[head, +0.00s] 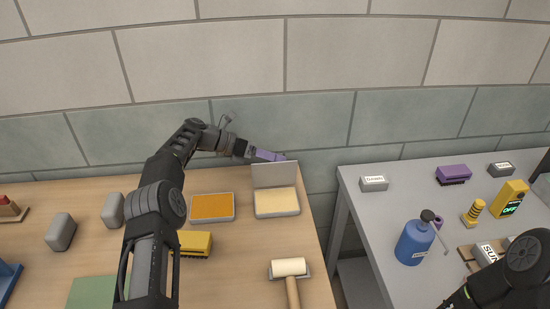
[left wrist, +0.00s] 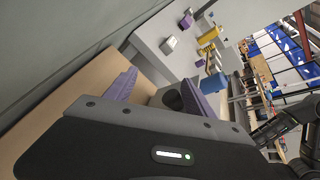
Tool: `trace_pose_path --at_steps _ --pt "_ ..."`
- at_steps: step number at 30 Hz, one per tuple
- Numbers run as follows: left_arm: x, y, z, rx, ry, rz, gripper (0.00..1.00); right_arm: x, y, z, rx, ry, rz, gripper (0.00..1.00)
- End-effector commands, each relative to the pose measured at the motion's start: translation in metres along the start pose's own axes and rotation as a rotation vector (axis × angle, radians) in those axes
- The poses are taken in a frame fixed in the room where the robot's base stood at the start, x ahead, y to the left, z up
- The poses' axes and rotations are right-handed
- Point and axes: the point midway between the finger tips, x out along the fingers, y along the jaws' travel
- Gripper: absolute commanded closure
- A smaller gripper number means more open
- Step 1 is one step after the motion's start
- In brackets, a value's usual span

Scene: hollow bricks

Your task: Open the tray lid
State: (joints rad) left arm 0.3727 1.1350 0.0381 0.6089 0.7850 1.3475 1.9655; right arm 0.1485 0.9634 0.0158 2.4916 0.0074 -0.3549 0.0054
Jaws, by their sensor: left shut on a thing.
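The tray (head: 277,203) with pale yellow filling sits near the back right corner of the wooden table. Its grey lid (head: 273,178) stands upright along the tray's back edge, open. My right gripper is out of view; only a dark part of my right arm shows at the lower right.
An orange-filled tray (head: 212,207) lies left of the lidded tray. A grey table (head: 373,225) across a gap holds a blue bottle (head: 414,243) and a purple brush (head: 453,174). The wall is close behind.

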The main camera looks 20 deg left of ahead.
Motion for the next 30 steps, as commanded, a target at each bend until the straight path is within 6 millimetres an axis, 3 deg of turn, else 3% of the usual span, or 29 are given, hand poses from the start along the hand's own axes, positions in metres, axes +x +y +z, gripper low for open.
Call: trace_pose_path --at_steps 1,5,9,21,26,30 --pt "-0.017 0.011 -0.012 -0.005 0.014 0.027 0.54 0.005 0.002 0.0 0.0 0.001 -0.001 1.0" --pt "-0.042 0.009 -0.008 0.0 0.006 0.028 0.54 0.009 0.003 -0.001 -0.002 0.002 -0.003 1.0" --pt "-0.061 0.002 -0.001 0.0 -0.002 0.021 0.54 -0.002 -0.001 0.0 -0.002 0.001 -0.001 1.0" --pt "-0.069 0.0 0.002 0.004 -0.006 0.018 0.54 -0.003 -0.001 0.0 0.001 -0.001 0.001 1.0" --pt "-0.065 -0.005 0.007 0.019 -0.006 0.013 0.66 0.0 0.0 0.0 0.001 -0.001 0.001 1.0" --pt "-0.077 -0.025 0.039 0.088 -0.012 0.034 0.77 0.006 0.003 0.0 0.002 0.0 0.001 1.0"
